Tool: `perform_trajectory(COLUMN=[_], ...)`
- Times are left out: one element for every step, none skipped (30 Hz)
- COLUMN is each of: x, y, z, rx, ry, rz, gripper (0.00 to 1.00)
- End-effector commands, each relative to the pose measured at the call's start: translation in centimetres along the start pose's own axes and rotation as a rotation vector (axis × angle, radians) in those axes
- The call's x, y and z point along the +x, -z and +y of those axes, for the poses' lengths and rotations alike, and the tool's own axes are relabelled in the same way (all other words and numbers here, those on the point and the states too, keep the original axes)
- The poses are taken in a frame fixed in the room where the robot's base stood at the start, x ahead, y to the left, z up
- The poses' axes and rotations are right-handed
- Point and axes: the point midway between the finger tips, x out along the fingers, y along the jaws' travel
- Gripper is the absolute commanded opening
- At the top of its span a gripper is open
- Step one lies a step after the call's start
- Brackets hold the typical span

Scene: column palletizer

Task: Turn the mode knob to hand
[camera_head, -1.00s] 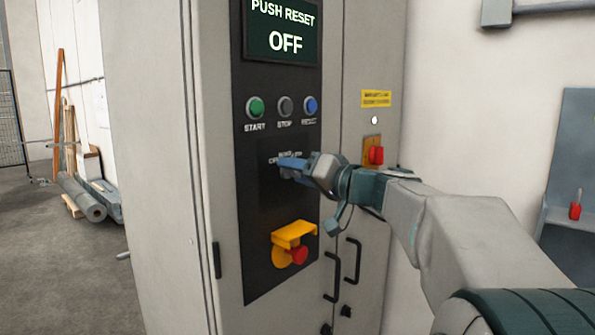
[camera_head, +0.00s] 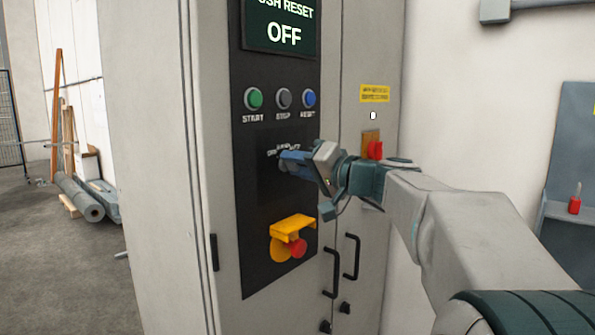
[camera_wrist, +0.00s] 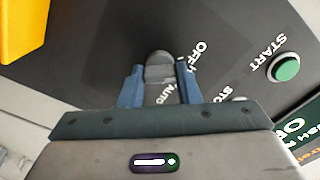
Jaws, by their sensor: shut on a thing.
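The dark grey mode knob (camera_wrist: 158,58) is on the black control panel (camera_head: 250,215). In the wrist view it sits between the two blue fingers of my gripper (camera_wrist: 161,70), which are shut on it. White labels OFF and AUTO show beside the knob; the HAND label is not clearly readable. In the head view my gripper (camera_head: 284,160) reaches the panel from the right and its fingers hide the knob. Which label the knob points to cannot be told.
Above are a green start button (camera_head: 254,99), a grey stop button (camera_head: 284,99), a blue reset button (camera_head: 309,98) and a screen (camera_head: 282,30) reading OFF. Below is a red emergency button (camera_head: 297,248) under a yellow guard (camera_head: 292,227). A red switch (camera_head: 375,150) is close behind my wrist.

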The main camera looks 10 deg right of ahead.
Motion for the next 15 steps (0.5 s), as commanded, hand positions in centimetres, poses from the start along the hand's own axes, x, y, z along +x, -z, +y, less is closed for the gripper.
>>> perform_trajectory(x=[0.04, 0.04, 0.02, 0.01, 0.02, 0.04, 0.05, 0.04, 0.02, 0.01, 0.02, 0.04, 0.05, 0.05, 0.03], y=[-0.22, -0.21, -0.18, -0.16, -0.16, -0.18, -0.18, -0.15, -0.11, -0.1, -0.09, -0.11, -0.11, -0.11, -0.09], z=[0.28, 0.27, 0.29, 0.31, 0.31, 0.29, 0.28, 0.29, 0.29, 0.28, 0.27, 0.25, 0.24, 0.24, 0.25], rx=[0.039, 0.065, 0.101, 0.129, 0.157, 0.194, 0.221, 0.248, 0.282, 0.308, 0.332, 0.364, 0.387, 0.409, 0.437], ry=[0.0, 0.0, 0.0, -0.001, -0.001, -0.001, 0.0, 0.0, -0.001, -0.001, -0.001, 0.0, 0.0, 0.0, -0.001], rz=[0.0, -0.001, 0.0, 0.0, 0.0, -0.001, -0.001, -0.001, 0.0, 0.0, 0.0, -0.001, -0.001, -0.001, -0.001], gripper=[0.07, 0.07, 0.07, 0.07, 0.07, 0.07, 0.07, 0.07, 0.07, 0.07, 0.07, 0.07, 0.07, 0.07, 0.07])
